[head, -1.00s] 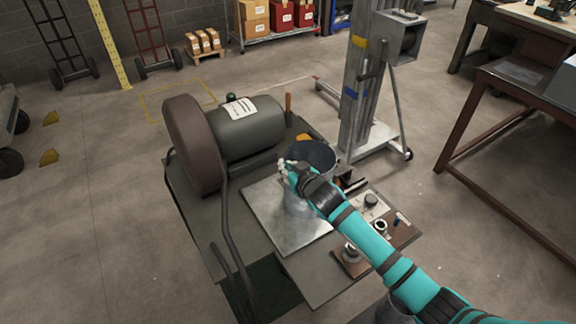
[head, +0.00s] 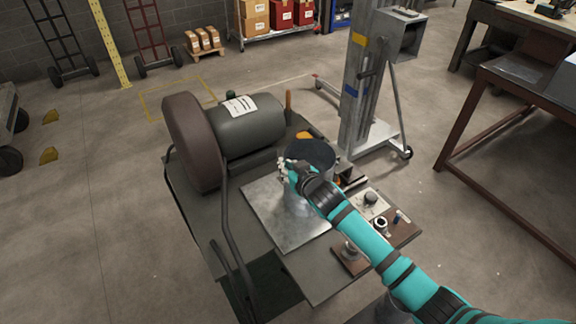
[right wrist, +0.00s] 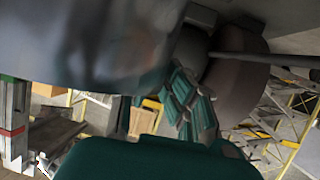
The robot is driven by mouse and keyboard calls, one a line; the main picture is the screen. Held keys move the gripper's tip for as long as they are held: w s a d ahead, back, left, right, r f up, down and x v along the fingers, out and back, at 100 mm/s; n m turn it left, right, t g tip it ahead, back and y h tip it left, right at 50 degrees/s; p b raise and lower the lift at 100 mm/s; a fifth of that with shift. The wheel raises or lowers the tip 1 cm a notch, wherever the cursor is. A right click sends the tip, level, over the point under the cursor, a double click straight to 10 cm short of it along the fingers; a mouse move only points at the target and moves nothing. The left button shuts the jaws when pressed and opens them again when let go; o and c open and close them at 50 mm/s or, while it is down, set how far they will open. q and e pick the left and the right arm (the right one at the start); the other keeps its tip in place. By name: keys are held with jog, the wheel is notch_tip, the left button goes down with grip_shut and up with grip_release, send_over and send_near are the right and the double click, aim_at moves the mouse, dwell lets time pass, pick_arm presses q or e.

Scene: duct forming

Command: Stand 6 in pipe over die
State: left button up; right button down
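The pipe (head: 312,152) is a wide grey cylinder with a dark open top, upright at the right side of the machine table. My right gripper (head: 288,167) is at its near left rim; the arm hides much of the pipe's lower body. In the right wrist view a large grey curved surface (right wrist: 90,40), likely the pipe, fills the upper left, and the teal fingers (right wrist: 188,105) lie close beside it. I cannot tell whether they are shut on the wall. No die can be made out with certainty; the pipe's foot is hidden. My left gripper is not in view.
A shiny metal sheet (head: 268,212) lies on the dark table beside a motor drum (head: 247,128) with a brown wheel (head: 192,140). A brown board (head: 352,263) with small round tools is at the right. A grey lift mast (head: 368,90) stands close behind the pipe.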

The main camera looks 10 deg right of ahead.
jog(key=c, duration=1.4)
grip_release()
jog(key=shift+f, duration=0.15)
notch_tip(320, 180, up, 10)
